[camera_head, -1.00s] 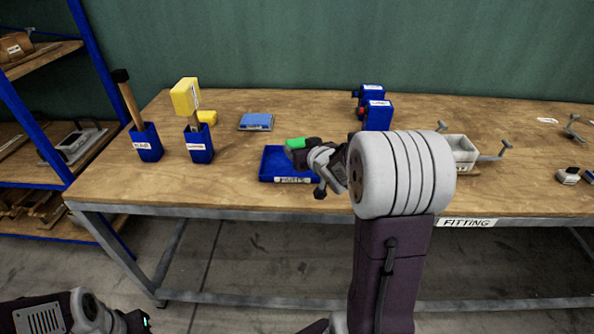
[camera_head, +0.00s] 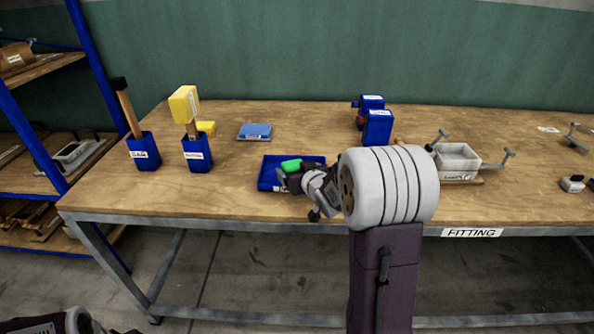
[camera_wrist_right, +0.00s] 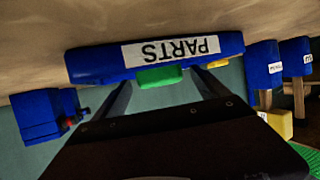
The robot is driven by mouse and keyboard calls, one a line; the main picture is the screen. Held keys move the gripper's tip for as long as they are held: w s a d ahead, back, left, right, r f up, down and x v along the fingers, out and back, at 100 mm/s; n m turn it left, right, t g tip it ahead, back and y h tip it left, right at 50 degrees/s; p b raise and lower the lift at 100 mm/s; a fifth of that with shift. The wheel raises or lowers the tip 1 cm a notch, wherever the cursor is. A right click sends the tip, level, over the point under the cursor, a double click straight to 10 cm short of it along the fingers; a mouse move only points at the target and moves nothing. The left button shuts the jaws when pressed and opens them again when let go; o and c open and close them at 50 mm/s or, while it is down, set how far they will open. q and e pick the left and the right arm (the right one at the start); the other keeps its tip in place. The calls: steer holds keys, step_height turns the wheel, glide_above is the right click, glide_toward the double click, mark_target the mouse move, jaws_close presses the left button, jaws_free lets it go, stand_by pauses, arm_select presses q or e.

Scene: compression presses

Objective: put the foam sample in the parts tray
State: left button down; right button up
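The green foam sample (camera_head: 291,165) is at the blue parts tray (camera_head: 267,176) on the bench, within the tray's outline. In the right wrist view the sample (camera_wrist_right: 160,77) shows at the rim of the tray, near its upside-down PARTS label (camera_wrist_right: 224,46). My right gripper (camera_wrist_right: 160,88) has its two fingers spread, one on each side of the sample, with gaps visible. In the head view the gripper (camera_head: 287,178) reaches over the tray's right part, hiding some of it. Whether the sample rests on the tray floor is unclear. My left gripper is out of view.
Two blue holders (camera_head: 145,151) (camera_head: 197,153) with tools stand left. A light-blue item (camera_head: 255,131) lies behind the tray. Blue devices (camera_head: 377,126) and a white bin (camera_head: 457,160) stand right. Bare bench lies between the holders and tray.

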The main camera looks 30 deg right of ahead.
steer(key=shift+r, duration=0.1)
steer(key=shift+r+p, duration=0.3)
steer(key=p+v, duration=0.1)
steer(key=v, duration=0.6)
steer(key=shift+s+r+p, duration=0.2)
steer(key=shift+s+p, duration=0.05)
steer(key=shift+p, duration=0.15)
steer(key=s+b, duration=0.2)
steer(key=shift+s+a+r, duration=0.1)
steer(key=shift+s+a, duration=0.25)
steer(key=shift+s+r+b, duration=0.3)
steer(key=shift+s+b, duration=0.2)
steer(key=shift+s, duration=0.05)
steer(key=shift+s+r, duration=0.15)
